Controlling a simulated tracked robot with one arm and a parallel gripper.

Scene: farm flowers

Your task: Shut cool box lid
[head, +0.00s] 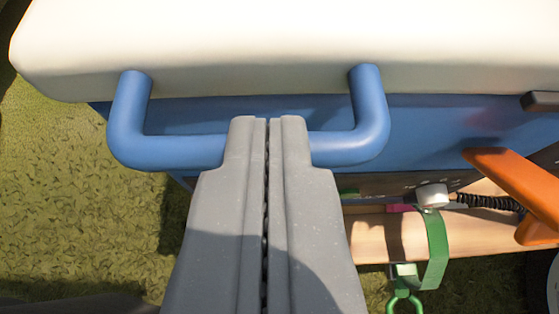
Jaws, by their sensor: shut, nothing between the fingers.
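The cool box has a white lid (290,40) across the top of the view and a blue body (440,125) below it. My gripper (268,122) is shut and empty. Its fingertips overlap the middle of the handle bar in the picture and hide that part. I cannot tell whether they touch it.
A wooden plank (465,235) lies below the box at the right. A green strap with a ring (437,250), an orange handle (520,190) and a black coiled cord (488,202) are near it. Grass (60,200) is open at the left.

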